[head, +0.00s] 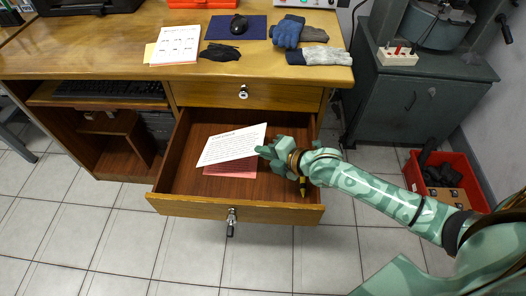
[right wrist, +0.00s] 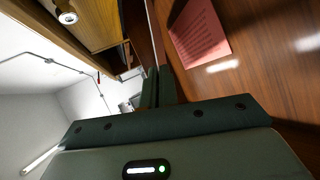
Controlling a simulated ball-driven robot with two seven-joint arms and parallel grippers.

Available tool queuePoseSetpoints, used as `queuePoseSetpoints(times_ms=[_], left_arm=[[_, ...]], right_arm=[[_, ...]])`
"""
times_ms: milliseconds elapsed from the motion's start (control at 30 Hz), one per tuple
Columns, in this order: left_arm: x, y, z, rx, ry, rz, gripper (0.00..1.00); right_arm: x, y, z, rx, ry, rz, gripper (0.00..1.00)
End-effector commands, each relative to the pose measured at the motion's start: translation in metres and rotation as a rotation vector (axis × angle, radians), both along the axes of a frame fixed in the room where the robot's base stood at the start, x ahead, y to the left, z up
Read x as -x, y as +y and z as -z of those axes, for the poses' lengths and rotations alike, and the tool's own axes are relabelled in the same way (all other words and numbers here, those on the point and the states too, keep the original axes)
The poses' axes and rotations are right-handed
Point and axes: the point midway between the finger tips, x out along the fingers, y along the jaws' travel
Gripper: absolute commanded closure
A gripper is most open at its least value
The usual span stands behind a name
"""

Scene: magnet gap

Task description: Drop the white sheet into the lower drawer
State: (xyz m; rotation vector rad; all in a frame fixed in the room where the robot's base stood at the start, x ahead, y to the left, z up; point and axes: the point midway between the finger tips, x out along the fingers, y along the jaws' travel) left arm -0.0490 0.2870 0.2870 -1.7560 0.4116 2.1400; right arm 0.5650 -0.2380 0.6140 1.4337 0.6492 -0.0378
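The white sheet (head: 232,145), printed with text, is tilted above the open lower drawer (head: 175,205). My right gripper (head: 264,151) is shut on the sheet's right edge, over the drawer's right half. In the right wrist view its fingers (right wrist: 158,88) are together, and a thin pale strip by them looks like the sheet seen edge-on. A pink sheet (head: 230,171) lies on the drawer's floor, partly hidden beneath the white one; its print shows in the right wrist view (right wrist: 199,36). My left gripper is not in view.
The upper drawer (head: 210,94) is shut, with a key in its lock. The desk top (head: 120,60) holds papers (head: 175,45), gloves (head: 320,57), a dark cloth (head: 220,52) and a mouse (head: 238,24). A grey cabinet (head: 415,105) and red bin (head: 415,180) stand right.

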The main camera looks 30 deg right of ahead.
Motion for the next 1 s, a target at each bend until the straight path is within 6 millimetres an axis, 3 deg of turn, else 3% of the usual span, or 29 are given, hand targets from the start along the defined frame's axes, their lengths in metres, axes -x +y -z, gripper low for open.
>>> queuePoseSetpoints(times_ms=[600,633,700,1000], left_arm=[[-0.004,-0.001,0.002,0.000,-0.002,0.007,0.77],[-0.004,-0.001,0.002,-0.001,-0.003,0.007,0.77],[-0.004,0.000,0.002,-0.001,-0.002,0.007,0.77],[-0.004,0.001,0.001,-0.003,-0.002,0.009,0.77]], right_arm=[[0.000,0.000,0.011,0.000,-0.001,0.000,1.00],[0.000,0.000,0.010,0.000,-0.001,0.000,0.96],[0.000,0.000,0.010,0.000,-0.001,0.000,0.77],[0.000,0.000,0.009,0.000,-0.001,0.000,0.77]])
